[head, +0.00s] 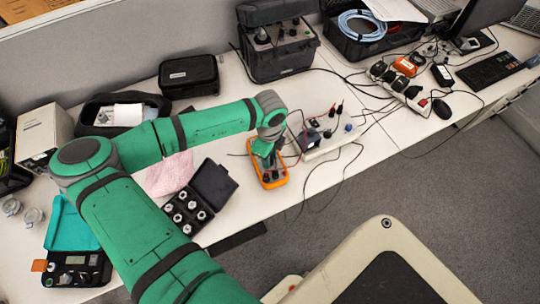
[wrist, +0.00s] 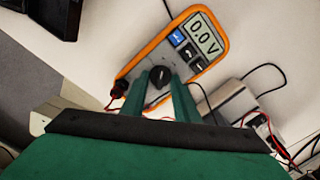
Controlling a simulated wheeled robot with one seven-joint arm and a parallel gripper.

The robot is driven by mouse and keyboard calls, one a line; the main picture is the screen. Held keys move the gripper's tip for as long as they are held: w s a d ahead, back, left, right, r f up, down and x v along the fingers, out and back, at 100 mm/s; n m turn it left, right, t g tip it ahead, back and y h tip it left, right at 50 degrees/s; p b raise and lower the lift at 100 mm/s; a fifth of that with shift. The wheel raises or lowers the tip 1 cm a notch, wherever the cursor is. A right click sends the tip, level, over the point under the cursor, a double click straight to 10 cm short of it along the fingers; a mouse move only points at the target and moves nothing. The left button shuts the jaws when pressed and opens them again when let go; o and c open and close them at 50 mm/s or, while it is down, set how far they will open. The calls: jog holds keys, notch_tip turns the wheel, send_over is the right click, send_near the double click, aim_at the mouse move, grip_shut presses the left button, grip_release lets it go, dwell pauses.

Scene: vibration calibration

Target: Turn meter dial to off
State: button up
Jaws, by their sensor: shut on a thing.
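The orange meter (head: 268,174) lies on the white table below my gripper (head: 266,150) in the head view. In the wrist view the meter (wrist: 205,63) shows "0.0 V" on its display (wrist: 204,34), with blue and dark buttons beside it. Its round black dial (wrist: 160,76) sits between the green fingertips of my gripper (wrist: 160,90). The gripper is shut on the dial. The dial's pointer and the printed labels around it are too small or hidden to read. Red and black leads plug into the meter's lower end.
A white power box (head: 328,138) with leads stands right of the meter. An open black case of round weights (head: 200,198) lies to its left. A large black case (head: 278,50) stands behind. Loose cables cross the table near its front edge.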

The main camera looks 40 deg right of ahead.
jog(key=shift+w, duration=0.1)
dwell(0.3)
jog(key=shift+a, duration=0.1)
jog(key=o, duration=1)
jog(key=shift+s, duration=0.2)
jog(key=shift+o, duration=0.2)
notch_tip(320, 180, up, 11)
jog(key=shift+f, duration=0.1)
